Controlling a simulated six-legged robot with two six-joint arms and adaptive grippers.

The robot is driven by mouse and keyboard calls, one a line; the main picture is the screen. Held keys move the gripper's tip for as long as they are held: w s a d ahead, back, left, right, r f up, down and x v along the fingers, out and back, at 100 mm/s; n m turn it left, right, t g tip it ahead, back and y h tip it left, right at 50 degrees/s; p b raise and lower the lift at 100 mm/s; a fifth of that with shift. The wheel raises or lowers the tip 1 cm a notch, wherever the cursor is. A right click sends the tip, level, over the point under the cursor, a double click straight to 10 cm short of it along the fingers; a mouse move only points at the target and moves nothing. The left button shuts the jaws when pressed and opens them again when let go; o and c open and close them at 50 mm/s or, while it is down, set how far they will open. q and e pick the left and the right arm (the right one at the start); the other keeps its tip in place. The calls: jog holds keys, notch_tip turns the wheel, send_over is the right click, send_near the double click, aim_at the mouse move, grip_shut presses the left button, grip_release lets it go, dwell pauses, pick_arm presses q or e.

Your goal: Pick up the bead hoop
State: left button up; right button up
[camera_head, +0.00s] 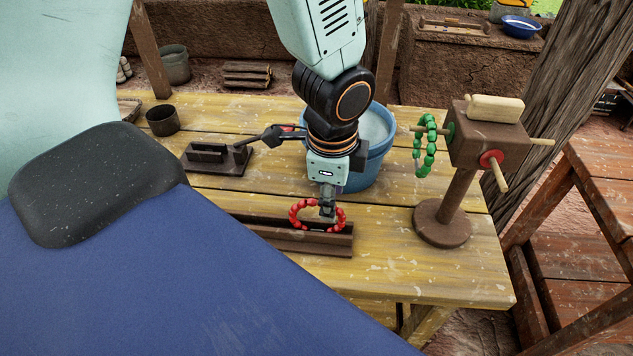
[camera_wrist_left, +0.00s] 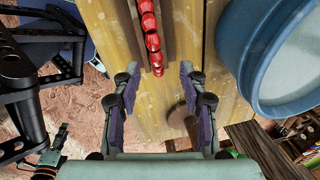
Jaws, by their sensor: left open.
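A red bead hoop (camera_head: 293,218) stands upright in a dark wooden trough (camera_head: 285,236) on the table. In the head view, my left gripper (camera_head: 327,212) points down at the hoop's right part and hides some of its beads. In the left wrist view, the open fingers (camera_wrist_left: 158,76) stand apart, with the red beads (camera_wrist_left: 151,38) ahead, roughly in line with the gap. I see no beads gripped. A green bead hoop (camera_head: 430,146) hangs on a peg of a wooden stand (camera_head: 457,195) at the right. My right gripper is not clearly seen.
A blue bucket (camera_head: 378,155) stands just behind my left gripper and also shows in the left wrist view (camera_wrist_left: 255,70). A dark wooden fixture (camera_head: 218,158) and a brown cup (camera_head: 162,120) are on the table's left. The table's front right (camera_head: 440,275) is clear.

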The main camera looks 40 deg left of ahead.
aim_at(337, 209)
pick_arm(q)
jog(key=f+b, duration=0.1)
jog(key=d+f, duration=0.1)
jog(key=f, duration=0.1)
jog(key=shift+w+d+f+b, duration=0.1)
jog(key=shift+w+f+b, duration=0.05)
jog(key=shift+f+b, duration=0.2)
jog(key=shift+w+f, duration=0.15)
jog(key=shift+f, duration=0.15)
jog(key=shift+a+f+b, duration=0.15)
jog(key=shift+a+b, duration=0.1)
jog(key=shift+b, duration=0.05)
jog(key=shift+a, duration=0.15)
jog(key=shift+d+r, duration=0.25)
jog(key=c, duration=0.3)
jog(key=shift+f, duration=0.1)
jog(key=shift+c, duration=1.4)
jog(key=shift+a, duration=0.2)
jog(key=c, duration=0.3)
jog(key=shift+d, duration=0.1)
grip_shut()
jog(key=shift+d, duration=0.1)
